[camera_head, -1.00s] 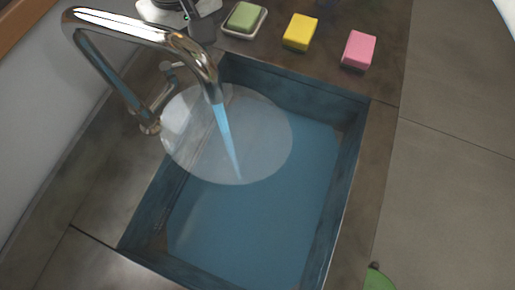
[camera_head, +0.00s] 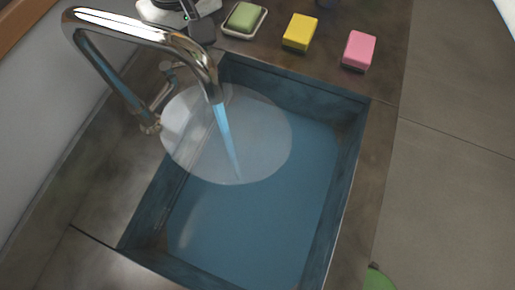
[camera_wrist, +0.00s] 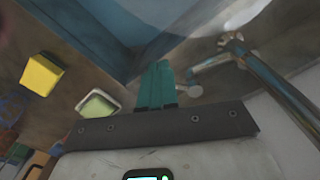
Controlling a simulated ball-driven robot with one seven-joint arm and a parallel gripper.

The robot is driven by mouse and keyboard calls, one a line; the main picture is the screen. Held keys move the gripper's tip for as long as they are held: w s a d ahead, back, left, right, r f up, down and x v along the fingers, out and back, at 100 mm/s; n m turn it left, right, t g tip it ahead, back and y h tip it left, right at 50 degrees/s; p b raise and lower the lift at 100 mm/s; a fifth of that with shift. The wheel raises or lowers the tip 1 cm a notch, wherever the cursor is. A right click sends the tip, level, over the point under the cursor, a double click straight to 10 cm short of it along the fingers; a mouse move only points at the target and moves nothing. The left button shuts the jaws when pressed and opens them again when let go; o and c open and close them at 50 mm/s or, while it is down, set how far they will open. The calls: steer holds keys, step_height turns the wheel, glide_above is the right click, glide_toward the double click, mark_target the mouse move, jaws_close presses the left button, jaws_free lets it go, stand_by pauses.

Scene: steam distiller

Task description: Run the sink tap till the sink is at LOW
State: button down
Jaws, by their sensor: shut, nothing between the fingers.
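The chrome tap (camera_head: 140,27) arches over the sink from the left, and a blue stream of water (camera_head: 226,133) runs from its spout. The sink (camera_head: 348,185) has blue water (camera_head: 255,222) across its bottom; no level mark shows. A small lever (camera_head: 168,70) sticks out from the tap's base. In the wrist view my gripper (camera_wrist: 158,66) is shut and empty, its teal fingers pointing toward the sink's edge. The tap (camera_wrist: 275,80) and its lever (camera_wrist: 205,68) are right of the fingers there, apart from them in the picture.
A pale translucent disc (camera_head: 270,135) shows over the sink, in front of part of the water. A green soap on a dish (camera_head: 244,17), a yellow sponge (camera_head: 300,32) and a pink sponge (camera_head: 359,48) lie behind the sink. The counter (camera_head: 450,190) at right is mostly clear.

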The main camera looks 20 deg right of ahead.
steer(key=shift+f, duration=0.1)
stand_by(0.3)
steer(key=shift+f+b, duration=1.55)
steer(key=shift+f, duration=0.4)
stand_by(5.7)
